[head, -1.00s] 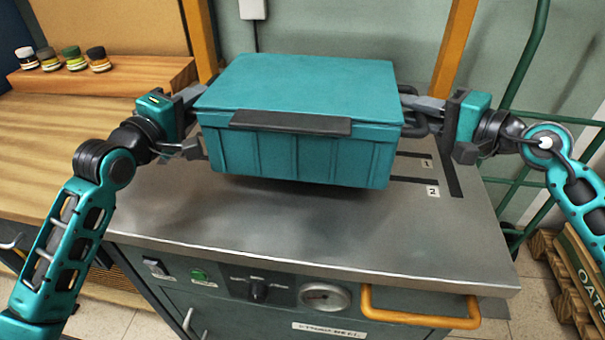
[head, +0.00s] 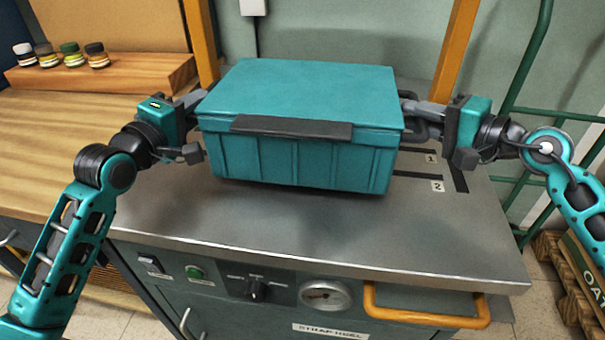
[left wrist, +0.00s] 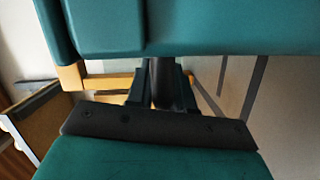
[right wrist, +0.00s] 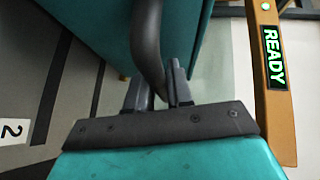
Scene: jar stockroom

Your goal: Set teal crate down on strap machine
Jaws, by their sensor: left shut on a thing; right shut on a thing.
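The teal crate (head: 300,155), lid closed with a dark front latch, is level over the grey metal top of the strap machine (head: 330,230). A dark shadow lies close under it; I cannot tell whether its base touches. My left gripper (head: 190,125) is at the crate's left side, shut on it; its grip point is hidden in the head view. My right gripper (head: 425,110) is shut on the dark handle at the right side. The right wrist view shows that handle (right wrist: 147,45) between the fingers. The left wrist view shows the crate wall (left wrist: 200,25) close up.
Orange posts (head: 455,55) rise behind the machine top. Markings "1" and "2" (head: 437,186) lie right of the crate. The top's front strip is clear. A wooden bench with small jars (head: 70,55) is at left; a green rack (head: 530,60) is at right.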

